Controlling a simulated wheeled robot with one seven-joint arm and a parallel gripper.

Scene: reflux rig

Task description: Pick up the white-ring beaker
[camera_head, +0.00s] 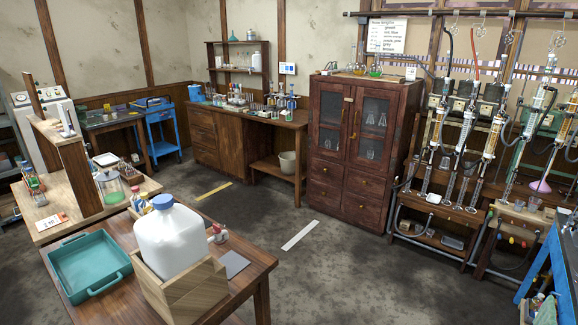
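No beaker with a clearly visible white ring can be made out at this size. Small clear glass vessels (533,204) that look like beakers stand on the low wooden bench at the right, near a flask with pink liquid (541,186). More small glassware (240,101) stands on the wooden counter at the back, too small to tell apart. My gripper is not in view.
A wooden table (240,292) in front holds a teal tray (66,247) and a large white jug (172,237) in a wooden box. A dark red cabinet (350,185) stands behind. Reflux columns (437,130) line the right wall.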

